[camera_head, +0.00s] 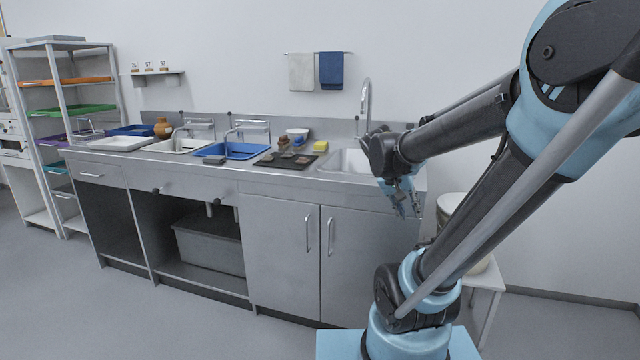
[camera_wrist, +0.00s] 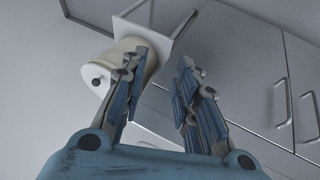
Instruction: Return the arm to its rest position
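My arm reaches up from the lower right in the head view and folds over toward the counter. My gripper (camera_head: 408,200) hangs in front of the counter's right end, pointing down and clear of the worktop. In the wrist view my gripper (camera_wrist: 162,85) has its two fingers apart, with nothing between them. The dark mat (camera_head: 286,161) on the counter carries several small brown sherds (camera_head: 286,155). My gripper is to the right of the mat and apart from it.
The steel counter (camera_head: 277,195) has a sink (camera_head: 345,161) and a tap (camera_head: 366,100) near my arm. A cream bucket (camera_head: 452,204) stands on a white stool (camera_head: 487,279) beside my arm. The floor in front is clear.

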